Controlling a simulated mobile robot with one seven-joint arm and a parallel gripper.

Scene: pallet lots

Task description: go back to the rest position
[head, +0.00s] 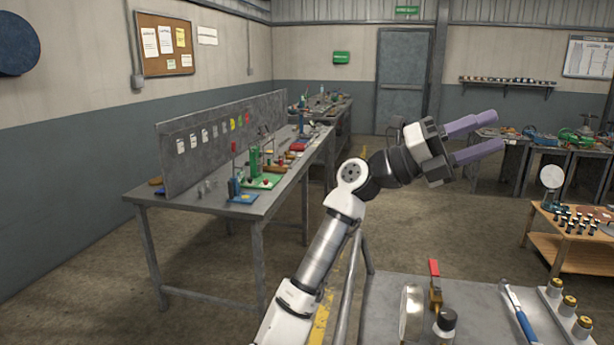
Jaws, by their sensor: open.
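My gripper (476,138) is at the end of my raised arm, right of the picture's middle. Its two purple fingers are apart and point to the right. Nothing is between them. It is up in the air, above and behind the near grey bench as seen here, and touches nothing visible.
A near grey bench (386,310) at the lower right holds a red-handled valve (435,282), a round gauge (411,312), a blue-handled tool (520,312) and brass-topped pieces (563,307). A long workbench (215,206) stands left. A wooden table (560,245) stands right. Floor between is open.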

